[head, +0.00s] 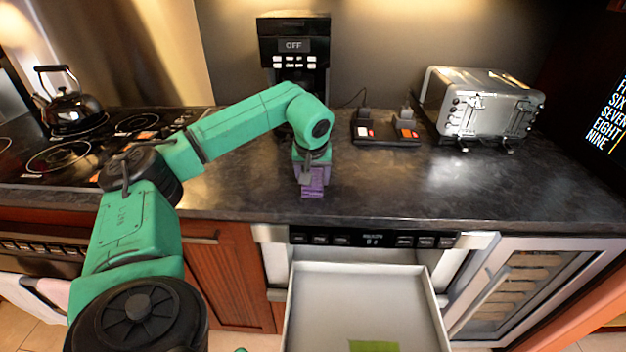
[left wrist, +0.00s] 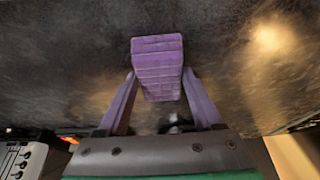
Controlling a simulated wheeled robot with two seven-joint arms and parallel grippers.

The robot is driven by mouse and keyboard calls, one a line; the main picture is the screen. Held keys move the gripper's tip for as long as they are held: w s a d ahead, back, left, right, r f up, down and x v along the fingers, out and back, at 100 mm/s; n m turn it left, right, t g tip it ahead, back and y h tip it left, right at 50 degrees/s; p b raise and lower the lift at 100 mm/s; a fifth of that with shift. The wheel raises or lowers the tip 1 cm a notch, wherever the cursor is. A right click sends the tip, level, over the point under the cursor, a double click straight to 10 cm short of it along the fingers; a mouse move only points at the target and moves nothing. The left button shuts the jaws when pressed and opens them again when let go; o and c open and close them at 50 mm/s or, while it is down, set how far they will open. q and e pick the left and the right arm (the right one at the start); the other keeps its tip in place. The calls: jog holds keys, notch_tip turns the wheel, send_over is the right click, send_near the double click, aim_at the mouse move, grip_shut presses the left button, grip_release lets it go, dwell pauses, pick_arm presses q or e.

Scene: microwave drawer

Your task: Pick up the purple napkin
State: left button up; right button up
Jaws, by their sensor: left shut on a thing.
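The purple napkin (head: 313,190) is a small stacked block at the counter's front part in the head view, below my left gripper (head: 312,172). It also shows in the left wrist view (left wrist: 157,62), between the two purple fingers of my left gripper (left wrist: 160,88). The left gripper is shut on the napkin. The arm hides part of the napkin's top in the head view. Whether the napkin touches the counter is hard to tell. My right gripper is not in view.
The dark counter (head: 420,185) is clear right of the napkin. A kettle (head: 70,105) is on the stove at left. The microwave drawer (head: 350,290) is open below, with a green item (head: 373,346) inside.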

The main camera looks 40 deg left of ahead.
pick_arm(q)
notch_tip(320, 180, up, 20)
jog(key=p, duration=0.2)
jog(key=shift+p, duration=0.3)
